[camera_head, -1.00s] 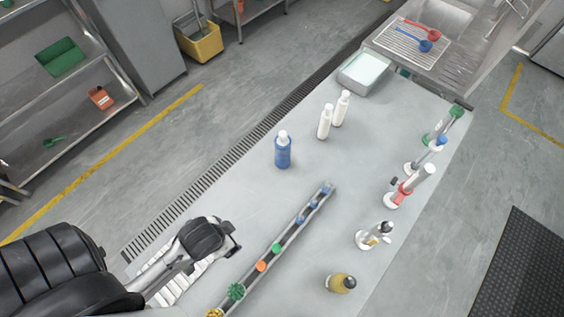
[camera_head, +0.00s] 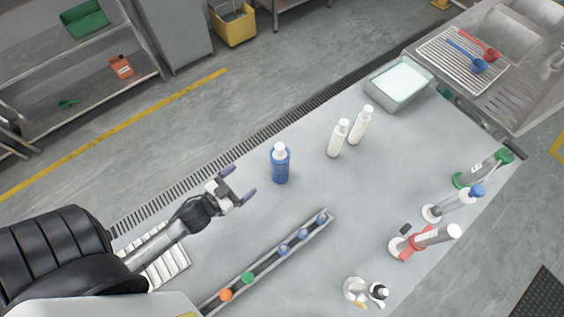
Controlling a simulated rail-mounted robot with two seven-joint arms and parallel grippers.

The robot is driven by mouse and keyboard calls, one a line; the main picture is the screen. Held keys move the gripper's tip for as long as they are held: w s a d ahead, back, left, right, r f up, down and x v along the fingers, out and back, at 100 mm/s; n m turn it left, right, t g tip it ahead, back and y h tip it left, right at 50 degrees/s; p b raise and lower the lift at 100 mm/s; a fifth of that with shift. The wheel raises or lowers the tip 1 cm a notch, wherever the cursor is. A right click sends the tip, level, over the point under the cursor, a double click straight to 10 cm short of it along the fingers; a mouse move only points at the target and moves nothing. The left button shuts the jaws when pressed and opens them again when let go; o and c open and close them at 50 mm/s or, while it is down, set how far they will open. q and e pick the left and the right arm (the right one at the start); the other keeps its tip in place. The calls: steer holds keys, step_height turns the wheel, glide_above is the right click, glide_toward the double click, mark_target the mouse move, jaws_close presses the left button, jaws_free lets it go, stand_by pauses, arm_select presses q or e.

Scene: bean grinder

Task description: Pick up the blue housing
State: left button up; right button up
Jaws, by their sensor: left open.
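A blue upright housing (camera_head: 280,166) with a white top, shaped like a bottle, stands on the grey worktop. It is the largest blue body in view. My left gripper (camera_head: 240,183) is open and empty, with its two purple fingertips apart. It is to the left of the blue housing and apart from it, with its fingers pointing toward it. A slim stand with a blue top (camera_head: 453,203) is at the right edge of the worktop. My right gripper is out of view.
A rail (camera_head: 265,264) with blue, green and orange pieces lies in front of the housing. Two white bottles (camera_head: 348,132) stand behind it to the right. Green (camera_head: 482,169) and red (camera_head: 424,240) stands line the right side.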

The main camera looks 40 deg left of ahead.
mark_target(272, 162)
arm_select(q)
steer(key=w+d, duration=0.1)
steer(key=w, duration=0.3)
steer(key=w+d+r+t+h, duration=0.1)
steer(key=w, duration=0.4)
steer(key=w+d+r+h+p, duration=0.1)
steer(key=w+d, duration=0.1)
steer(key=w, duration=0.2)
steer(key=shift+w+r, duration=0.1)
steer(key=shift+w, duration=0.1)
steer(key=c, duration=1.4)
steer(key=shift+c, duration=0.2)
steer(key=shift+r, duration=0.15)
